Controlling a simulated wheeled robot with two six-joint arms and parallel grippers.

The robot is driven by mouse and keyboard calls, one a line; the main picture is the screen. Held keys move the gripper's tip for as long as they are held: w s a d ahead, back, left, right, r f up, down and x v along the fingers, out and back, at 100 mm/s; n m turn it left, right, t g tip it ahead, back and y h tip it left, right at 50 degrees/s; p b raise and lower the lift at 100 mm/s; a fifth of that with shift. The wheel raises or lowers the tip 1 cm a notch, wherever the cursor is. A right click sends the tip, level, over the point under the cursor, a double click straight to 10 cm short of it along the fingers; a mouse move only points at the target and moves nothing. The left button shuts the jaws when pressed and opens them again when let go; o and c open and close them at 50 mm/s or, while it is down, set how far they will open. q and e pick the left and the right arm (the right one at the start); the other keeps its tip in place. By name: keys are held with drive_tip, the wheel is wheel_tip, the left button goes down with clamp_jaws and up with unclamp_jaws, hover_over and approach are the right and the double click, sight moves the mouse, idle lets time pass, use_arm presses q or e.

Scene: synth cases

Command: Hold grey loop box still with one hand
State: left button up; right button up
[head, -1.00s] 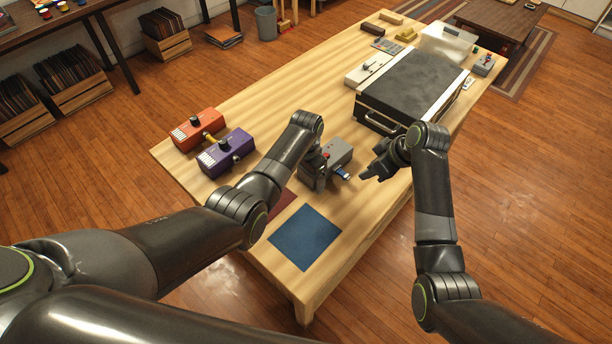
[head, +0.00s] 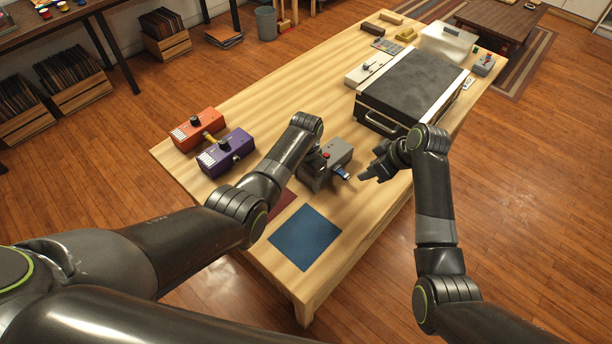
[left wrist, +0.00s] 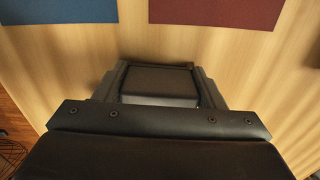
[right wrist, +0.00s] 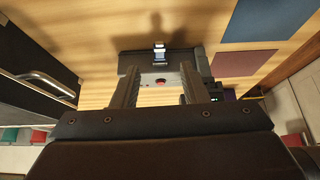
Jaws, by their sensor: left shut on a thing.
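The grey loop box (head: 338,152) stands on the wooden table, with a red button on top. My left gripper (head: 312,176) is shut on its left end in the head view. In the left wrist view the box (left wrist: 158,82) shows dark between the fingers. A small blue and silver stick (head: 342,173) pokes out of the box's near side; it also shows in the right wrist view (right wrist: 160,56). My right gripper (head: 367,176) is open and empty, just right of the stick and apart from it. In the right wrist view the box (right wrist: 145,66) lies beyond its spread fingers.
An orange box (head: 196,128) and a purple box (head: 226,153) stand left on the table. A blue mat (head: 304,237) and a partly hidden dark red mat (head: 282,203) lie near the front. A black case (head: 410,90) stands behind my right gripper.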

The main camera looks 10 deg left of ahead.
sight(346, 176)
drive_tip(key=shift+w+a+f+m+t+y, duration=0.1)
drive_tip(key=shift+w+a+f+t+y, duration=0.45)
drive_tip(key=shift+a+f, duration=0.7)
drive_tip(key=shift+w+a+f+m+t+y, duration=0.1)
drive_tip(key=shift+w+a+f+t+y, duration=0.45)
drive_tip(key=shift+f, duration=1.2)
drive_tip(key=shift+w+a+f+m+t+y, duration=0.1)
drive_tip(key=shift+w+a+f+t+y, duration=0.35)
drive_tip(key=shift+a+f, duration=0.8)
drive_tip(key=shift+w+d+f, duration=0.2)
drive_tip(key=shift+d+f, duration=0.05)
clamp_jaws()
drive_tip(key=shift+d, duration=0.1)
drive_tip(key=shift+s+d, duration=0.5)
drive_tip(key=shift+d, duration=0.2)
drive_tip(key=shift+s+d, duration=0.45)
drive_tip(key=shift+d, duration=0.2)
